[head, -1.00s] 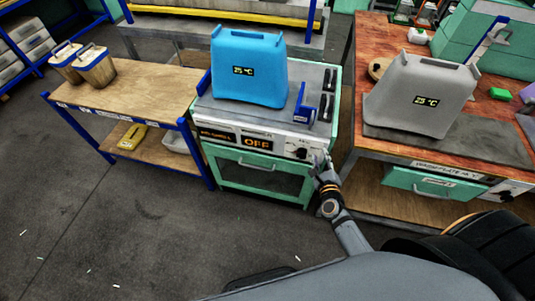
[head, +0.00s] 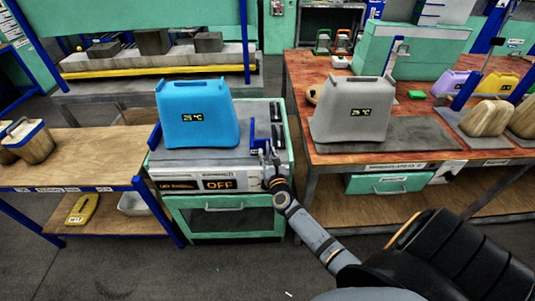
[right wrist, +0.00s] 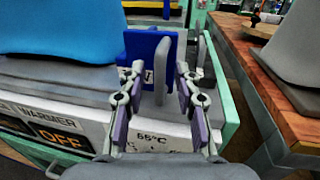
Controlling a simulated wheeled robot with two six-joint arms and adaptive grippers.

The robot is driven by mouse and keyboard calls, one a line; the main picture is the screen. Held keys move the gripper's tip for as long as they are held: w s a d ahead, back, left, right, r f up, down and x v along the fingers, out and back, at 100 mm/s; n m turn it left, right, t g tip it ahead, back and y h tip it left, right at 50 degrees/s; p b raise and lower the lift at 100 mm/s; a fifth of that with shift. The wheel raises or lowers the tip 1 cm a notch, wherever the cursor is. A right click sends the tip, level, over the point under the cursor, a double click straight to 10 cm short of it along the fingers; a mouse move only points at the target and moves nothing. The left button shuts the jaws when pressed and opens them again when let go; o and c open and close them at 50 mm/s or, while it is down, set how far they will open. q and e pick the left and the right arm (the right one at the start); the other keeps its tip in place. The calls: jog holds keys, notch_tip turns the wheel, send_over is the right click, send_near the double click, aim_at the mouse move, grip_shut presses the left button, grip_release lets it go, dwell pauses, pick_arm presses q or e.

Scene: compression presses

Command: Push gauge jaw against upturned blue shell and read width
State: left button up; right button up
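Another blue jaw part (head: 155,138) shows left of the shell. My left gripper is out of view.
The warmer's panel reads OFF (head: 219,184). A grey shell (head: 350,110) stands on a dark plate on the wooden bench (head: 425,155) to the right. A low wooden table (head: 75,158) stands at left. Dark floor lies in front.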

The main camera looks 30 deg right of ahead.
jog(key=shift+w+d, duration=0.1)
jog(key=shift+w, duration=0.15)
grip_shut()
jog(key=w+a, duration=0.1)
jog(key=a, duration=0.1)
jog(key=w+a+b, duration=0.1)
jog(key=w+a, duration=0.1)
jog(key=a, duration=0.1)
jog(key=w+a+b, duration=0.1)
jog(key=a, duration=0.1)
jog(key=shift+w+a, duration=0.25)
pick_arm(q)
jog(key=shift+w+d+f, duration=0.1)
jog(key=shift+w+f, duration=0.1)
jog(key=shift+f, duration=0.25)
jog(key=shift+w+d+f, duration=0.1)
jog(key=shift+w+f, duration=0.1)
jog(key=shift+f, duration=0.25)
pick_arm(e)
grip_release()
jog(key=shift+a, duration=0.1)
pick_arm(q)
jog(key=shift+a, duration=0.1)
